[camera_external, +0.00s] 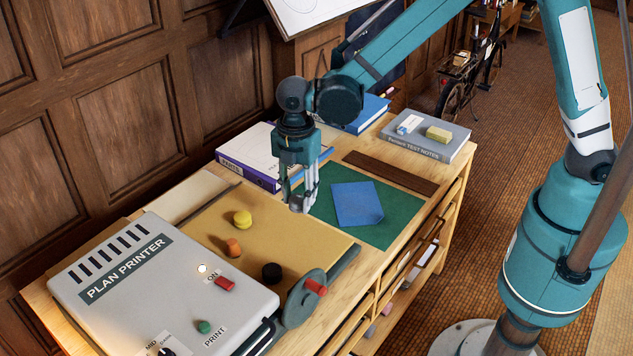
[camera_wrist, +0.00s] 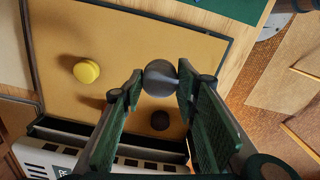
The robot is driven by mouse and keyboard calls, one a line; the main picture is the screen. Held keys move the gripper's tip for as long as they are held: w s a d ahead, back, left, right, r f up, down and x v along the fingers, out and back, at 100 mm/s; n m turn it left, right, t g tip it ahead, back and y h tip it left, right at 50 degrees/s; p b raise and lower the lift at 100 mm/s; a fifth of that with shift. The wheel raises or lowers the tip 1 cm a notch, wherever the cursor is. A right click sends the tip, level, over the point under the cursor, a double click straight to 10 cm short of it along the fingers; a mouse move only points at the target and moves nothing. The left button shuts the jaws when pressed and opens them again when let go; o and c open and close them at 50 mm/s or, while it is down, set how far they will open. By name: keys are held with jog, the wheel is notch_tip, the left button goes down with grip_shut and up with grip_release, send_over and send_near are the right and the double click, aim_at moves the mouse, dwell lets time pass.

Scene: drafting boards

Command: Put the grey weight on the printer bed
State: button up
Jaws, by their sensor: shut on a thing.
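My gripper (camera_external: 304,196) hangs above the far right edge of the tan printer bed (camera_external: 205,222). In the wrist view its fingers (camera_wrist: 162,82) are shut on the round grey weight (camera_wrist: 159,74). In the outside view the weight is mostly hidden by the fingers. The bed, also in the wrist view (camera_wrist: 115,35), carries a yellow weight (camera_external: 243,218), an orange one (camera_external: 233,248) and a black one (camera_external: 271,272). The yellow (camera_wrist: 87,70) and black (camera_wrist: 160,120) weights also show in the wrist view; the orange one is not clearly visible there.
The grey plan printer (camera_external: 165,285) stands at the near end of the bed, with a red-handled crank (camera_external: 304,300) at its right. Beyond the bed lie a green mat (camera_external: 395,217) with a blue sheet (camera_external: 356,203), a binder (camera_external: 250,165) and books. The bed's far part is clear.

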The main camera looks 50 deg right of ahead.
jog(key=shift+s+a, duration=0.1)
jog(key=shift+a, duration=0.2)
send_over(299, 236)
jog(key=shift+f+b, duration=0.3)
jog(key=shift+f, duration=2.8)
jog(key=shift+f, duration=1.85)
jog(key=shift+f, duration=0.15)
jog(key=o, duration=1.2)
jog(key=shift+b, duration=0.3)
jog(key=shift+c, duration=0.2)
